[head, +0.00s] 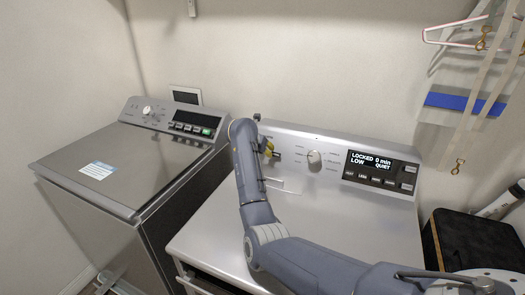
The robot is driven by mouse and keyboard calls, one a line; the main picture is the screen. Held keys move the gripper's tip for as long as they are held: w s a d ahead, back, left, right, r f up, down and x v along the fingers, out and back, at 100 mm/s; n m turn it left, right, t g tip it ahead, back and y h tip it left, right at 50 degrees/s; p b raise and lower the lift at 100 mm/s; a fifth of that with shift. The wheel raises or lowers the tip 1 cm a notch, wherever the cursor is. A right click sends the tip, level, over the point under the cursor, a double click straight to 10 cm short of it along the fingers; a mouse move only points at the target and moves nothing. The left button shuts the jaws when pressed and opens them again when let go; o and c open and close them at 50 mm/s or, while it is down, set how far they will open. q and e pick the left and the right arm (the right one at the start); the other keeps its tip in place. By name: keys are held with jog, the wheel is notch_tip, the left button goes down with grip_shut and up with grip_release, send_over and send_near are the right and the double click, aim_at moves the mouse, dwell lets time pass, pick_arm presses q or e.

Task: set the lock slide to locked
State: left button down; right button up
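The silver machine on the right has a control panel (328,155) along its back. Its black display (369,163) reads "LOCKED 0 min LOW QUIET". My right arm comes in from the lower right and bends up to the panel's left end. My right gripper (267,150) is there, mostly hidden behind my own wrist, with a small yellowish part showing. A small dark part (276,156) sits on the panel beside it; I cannot tell whether it is the lock slide or whether the gripper touches it. My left gripper is not in view.
A round knob (314,158) stands on the panel right of my gripper. A second grey machine (115,165) stands at the left with its lid shut. Hangers (455,32) and straps hang at the upper right. A black box (478,238) stands at the lower right.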

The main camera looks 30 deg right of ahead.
jog(key=shift+a, duration=0.1)
jog(key=shift+s+a+r, duration=0.1)
jog(key=shift+a+r, duration=0.05)
jog(key=shift+a, duration=0.05)
jog(key=v, duration=1.1)
jog(key=shift+r, duration=0.2)
jog(key=shift+s, duration=0.1)
